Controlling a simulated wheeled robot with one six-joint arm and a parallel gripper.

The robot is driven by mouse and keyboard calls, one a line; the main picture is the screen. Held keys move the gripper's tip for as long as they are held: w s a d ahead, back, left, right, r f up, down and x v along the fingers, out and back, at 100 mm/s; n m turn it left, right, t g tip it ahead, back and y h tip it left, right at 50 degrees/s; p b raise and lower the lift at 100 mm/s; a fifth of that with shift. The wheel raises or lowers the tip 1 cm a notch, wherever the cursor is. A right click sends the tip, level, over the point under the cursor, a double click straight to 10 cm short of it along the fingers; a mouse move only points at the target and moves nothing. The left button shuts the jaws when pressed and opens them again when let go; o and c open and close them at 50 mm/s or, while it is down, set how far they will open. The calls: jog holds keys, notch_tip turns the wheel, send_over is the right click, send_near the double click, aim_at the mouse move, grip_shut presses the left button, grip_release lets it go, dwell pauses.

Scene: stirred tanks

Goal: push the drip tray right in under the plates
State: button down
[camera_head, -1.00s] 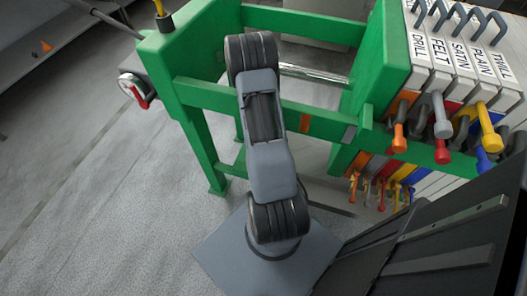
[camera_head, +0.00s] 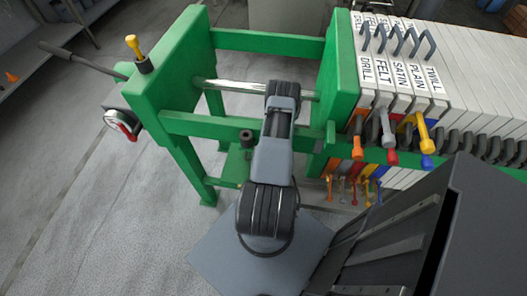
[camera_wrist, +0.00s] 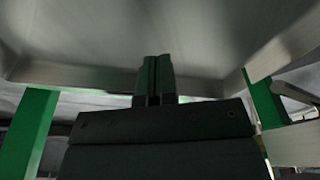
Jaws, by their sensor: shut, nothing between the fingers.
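A broad grey metal surface with a bent rim, which looks like the drip tray (camera_wrist: 75,72), fills the upper part of the wrist view. My gripper (camera_wrist: 157,62) is shut and empty, its two dark fingers side by side in front of the tray's rim. I cannot tell whether the fingertips touch it. In the head view the white plates (camera_head: 460,60) stand in a row at the right, the nearest labelled DRILL, FELT, SATIN, PLAIN and TWILL. My arm hides the gripper there, and I cannot make out the tray in that view.
The green frame (camera_head: 165,75) stands around the work area, with legs also in the wrist view (camera_wrist: 28,132). Coloured valve handles (camera_head: 388,130) stick out below the plates. A gauge with a red handle (camera_head: 122,123) sits on the left. The floor (camera_head: 90,210) at left is clear.

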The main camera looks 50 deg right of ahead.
jog(key=w+a, duration=0.2)
jog(key=a, duration=0.1)
jog(key=w+a+p, duration=0.1)
jog(key=a, duration=0.2)
jog(key=w+a, duration=0.2)
jog(key=a, duration=0.1)
jog(key=shift+w+p, duration=0.3)
jog(key=shift+p, duration=0.1)
jog(key=shift+a+f, duration=0.2)
jog(key=shift+w+d+f+b, duration=0.1)
jog(key=shift+f+b, duration=0.4)
jog(key=shift+f, duration=0.1)
jog(key=shift+f, duration=0.1)
